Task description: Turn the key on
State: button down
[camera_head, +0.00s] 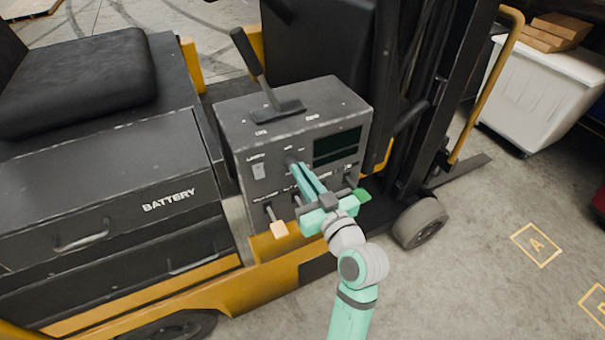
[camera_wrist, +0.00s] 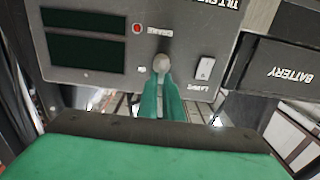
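The key (camera_wrist: 161,62) is a small grey rounded piece on the front face of the dark forklift control box (camera_head: 242,125). In the head view the key's place is mostly covered by my fingertips. My gripper (camera_head: 293,167) points at the panel, its two green fingers close together with a narrow gap. In the wrist view my fingertips (camera_wrist: 162,80) meet at the key and appear closed on its near end. How much of the key lies between them is hidden.
A white rocker switch (camera_head: 258,171) is left of the key. A dark display (camera_head: 336,146) is to its right. A black lever (camera_head: 247,53) stands on top of the box.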

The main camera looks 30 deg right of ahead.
jog(key=shift+m, duration=0.3)
jog(key=m, duration=0.3)
jog(key=d+m, duration=0.1)
jog(key=m, duration=0.3)
jog(key=f+m, duration=0.1)
jog(key=m, duration=0.3)
jog(key=shift+s+d, duration=0.1)
jog(key=shift+d, duration=0.1)
jog(key=shift+m, duration=0.3)
dwell(0.3)
jog(key=c, duration=1.9)
grip_release()
